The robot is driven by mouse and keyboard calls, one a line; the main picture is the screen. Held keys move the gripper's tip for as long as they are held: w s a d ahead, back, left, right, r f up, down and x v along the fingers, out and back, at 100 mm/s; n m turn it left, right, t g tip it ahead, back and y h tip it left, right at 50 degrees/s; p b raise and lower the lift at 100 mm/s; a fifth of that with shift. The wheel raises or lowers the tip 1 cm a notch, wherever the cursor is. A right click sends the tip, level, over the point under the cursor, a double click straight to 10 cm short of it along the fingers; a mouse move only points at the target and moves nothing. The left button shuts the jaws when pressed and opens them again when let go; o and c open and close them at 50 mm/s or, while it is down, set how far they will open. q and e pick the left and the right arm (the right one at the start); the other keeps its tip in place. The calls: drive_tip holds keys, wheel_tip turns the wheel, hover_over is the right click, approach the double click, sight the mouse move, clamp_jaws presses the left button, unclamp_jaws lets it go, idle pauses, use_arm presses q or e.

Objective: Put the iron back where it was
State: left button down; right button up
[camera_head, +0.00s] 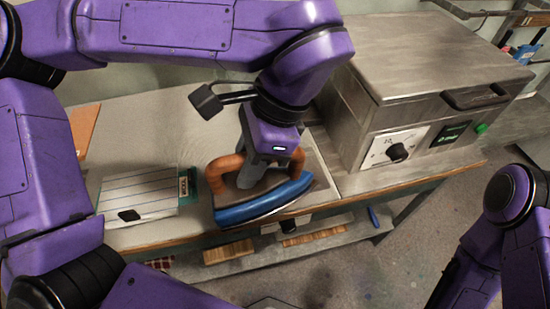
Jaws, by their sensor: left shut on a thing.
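The iron (262,205) has a blue body and a terracotta-coloured handle. It is near the front edge of the worktop, in the middle of the head view. My left gripper (250,178) reaches down from above and is shut on the iron's handle, hiding the handle's middle. I cannot tell whether the iron's sole touches the surface under it. My right arm shows at the lower right, but its gripper is out of view.
A metal box with a dial and green display (440,65) stands on the right. A striped pad (138,198) with a dark object on it and a small green labelled box (187,186) lie left of the iron. A shelf below holds wooden pieces (228,251).

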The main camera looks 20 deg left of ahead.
use_arm(q)
drive_tip(key=w+a+f+p, duration=0.2)
drive_tip(key=w+f+p, duration=0.5)
drive_tip(key=w+f, duration=0.5)
drive_tip(key=shift+w+f, duration=0.25)
drive_tip(key=shift+w, duration=0.2)
drive_tip(key=shift+f, duration=0.15)
drive_tip(key=c, duration=0.8)
unclamp_jaws()
